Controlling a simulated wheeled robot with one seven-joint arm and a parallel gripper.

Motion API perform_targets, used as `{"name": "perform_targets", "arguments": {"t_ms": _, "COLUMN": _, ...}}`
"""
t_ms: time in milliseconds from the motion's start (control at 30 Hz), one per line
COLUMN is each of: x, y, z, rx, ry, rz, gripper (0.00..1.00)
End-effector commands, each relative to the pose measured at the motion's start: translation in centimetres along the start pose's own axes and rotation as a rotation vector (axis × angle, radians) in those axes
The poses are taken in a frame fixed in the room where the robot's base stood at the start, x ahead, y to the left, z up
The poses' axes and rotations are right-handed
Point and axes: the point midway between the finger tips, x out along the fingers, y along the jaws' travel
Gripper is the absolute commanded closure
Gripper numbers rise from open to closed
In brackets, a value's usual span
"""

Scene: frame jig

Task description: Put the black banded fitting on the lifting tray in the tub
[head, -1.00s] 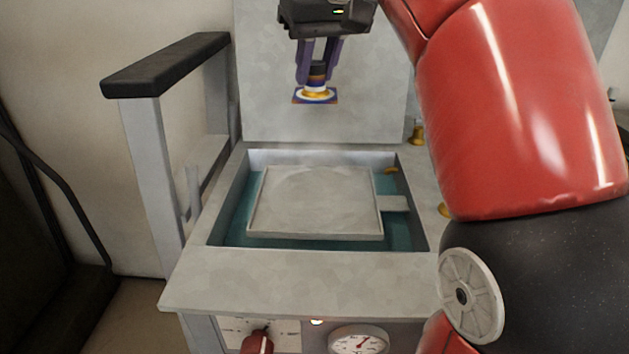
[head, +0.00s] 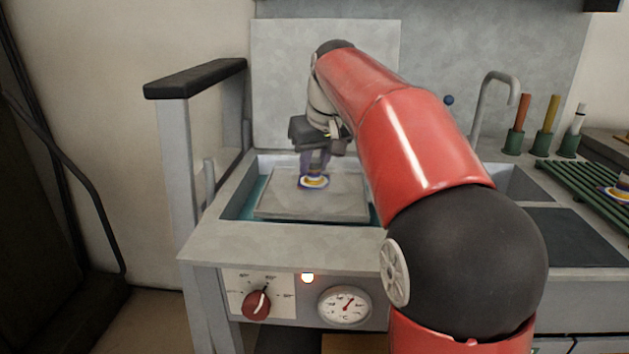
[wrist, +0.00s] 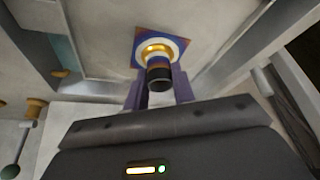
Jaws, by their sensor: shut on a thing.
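My gripper (head: 315,165) is shut on the black banded fitting, with its purple fingers on either side of it. In the wrist view the fitting (wrist: 158,72) has a black end, an orange-brown band, a gold ring and a square blue-and-orange base. In the head view its base (head: 313,182) shows below the fingers, over the middle of the lifting tray (head: 340,208). I cannot tell whether the base touches the tray. The pale, flat tray sits in the tub (head: 238,202), with teal liquid around it.
A post with a black-topped arm (head: 195,78) stands left of the tub. A red knob (head: 256,304) and a dial gauge (head: 345,306) are on the front panel. At right are a tap (head: 490,95), a green rack (head: 590,180) with a similar fitting (head: 618,190), and upright coloured handles (head: 550,112).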

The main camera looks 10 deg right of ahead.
Motion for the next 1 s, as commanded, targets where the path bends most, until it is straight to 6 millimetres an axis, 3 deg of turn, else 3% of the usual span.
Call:
{"name": "perform_targets", "arguments": {"t_ms": 33, "x": 1.37, "y": 0.06, "z": 0.54, "rx": 0.0, "ry": 0.001, "rz": 0.0, "gripper": 1.0}}
{"name": "perform_targets", "arguments": {"t_ms": 100, "x": 1.92, "y": 0.12, "z": 0.75, "rx": -0.001, "ry": 0.001, "rz": 0.0, "gripper": 1.0}}
{"name": "perform_targets", "arguments": {"t_ms": 500, "x": 2.04, "y": 0.17, "z": 0.82, "rx": -0.001, "ry": 0.001, "rz": 0.0, "gripper": 1.0}}
{"name": "perform_targets", "arguments": {"t_ms": 533, "x": 1.95, "y": 0.17, "z": 0.78, "rx": -0.001, "ry": 0.001, "rz": 0.0, "gripper": 0.71}}
{"name": "perform_targets", "arguments": {"t_ms": 667, "x": 1.93, "y": 0.17, "z": 0.77, "rx": -0.001, "ry": 0.0, "rz": 0.0, "gripper": 0.54}}
{"name": "perform_targets", "arguments": {"t_ms": 1000, "x": 1.56, "y": 0.16, "z": 0.6, "rx": -0.001, "ry": 0.001, "rz": 0.0, "gripper": 0.53}}
